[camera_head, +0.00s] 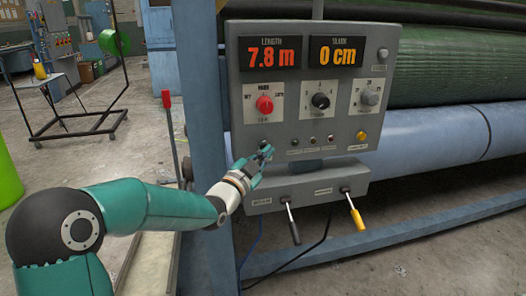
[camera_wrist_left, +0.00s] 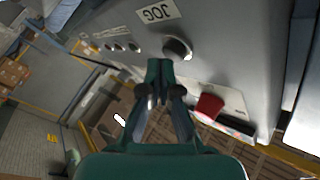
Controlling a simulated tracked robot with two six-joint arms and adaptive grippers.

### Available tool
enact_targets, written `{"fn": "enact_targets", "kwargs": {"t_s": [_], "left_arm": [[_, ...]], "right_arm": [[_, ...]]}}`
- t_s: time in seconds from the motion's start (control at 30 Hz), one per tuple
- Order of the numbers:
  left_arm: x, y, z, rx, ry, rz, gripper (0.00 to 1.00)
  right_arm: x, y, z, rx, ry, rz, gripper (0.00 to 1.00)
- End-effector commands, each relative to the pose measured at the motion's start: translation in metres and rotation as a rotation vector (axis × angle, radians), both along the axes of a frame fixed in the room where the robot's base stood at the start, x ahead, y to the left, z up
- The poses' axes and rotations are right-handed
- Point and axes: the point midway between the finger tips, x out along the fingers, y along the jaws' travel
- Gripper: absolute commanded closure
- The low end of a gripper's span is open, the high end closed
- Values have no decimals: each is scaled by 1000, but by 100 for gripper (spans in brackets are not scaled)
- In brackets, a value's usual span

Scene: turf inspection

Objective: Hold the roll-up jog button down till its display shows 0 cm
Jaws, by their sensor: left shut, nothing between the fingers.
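The grey control panel (camera_head: 310,125) has two displays. The left display (camera_head: 269,53) reads 7.8 m in red; the right display (camera_head: 335,52) reads 0 cm in orange. The jog button (camera_wrist_left: 177,48) is a dark round button beside an upside-down JOG label (camera_wrist_left: 154,13) in the left wrist view. In the head view my left gripper (camera_head: 266,152) is at the panel's lower left, partly covering the button area. In the left wrist view its closed, empty fingertips (camera_wrist_left: 160,68) are right beside the button. I cannot tell whether they touch it. My right gripper is out of view.
A red knob (camera_head: 264,104), a black knob (camera_head: 320,100) and a grey knob (camera_head: 370,97) sit above. A yellow button (camera_head: 360,135) is to the right. A black-handled lever (camera_head: 294,230) and a yellow-handled lever (camera_head: 356,219) hang below. A blue post (camera_head: 199,110) stands left.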

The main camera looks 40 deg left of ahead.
Motion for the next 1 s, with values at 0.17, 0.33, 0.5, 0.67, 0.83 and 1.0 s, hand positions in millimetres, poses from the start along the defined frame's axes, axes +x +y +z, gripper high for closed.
{"fn": "enact_targets", "kwargs": {"t_s": [0.17,0.33,0.5,0.67,0.83,1.0], "left_arm": [[-5,-7,-2,-1,1,-1,100],[-6,-7,-1,-1,1,0,100],[-6,-8,-1,-1,1,-2,100],[-11,-15,-3,0,0,-3,100],[-23,-28,-4,0,0,-4,100],[-33,-40,-2,0,-1,-4,100]], "right_arm": [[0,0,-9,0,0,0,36],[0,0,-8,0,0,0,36],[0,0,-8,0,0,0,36],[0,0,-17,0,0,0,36],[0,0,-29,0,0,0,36],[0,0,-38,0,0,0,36]]}}
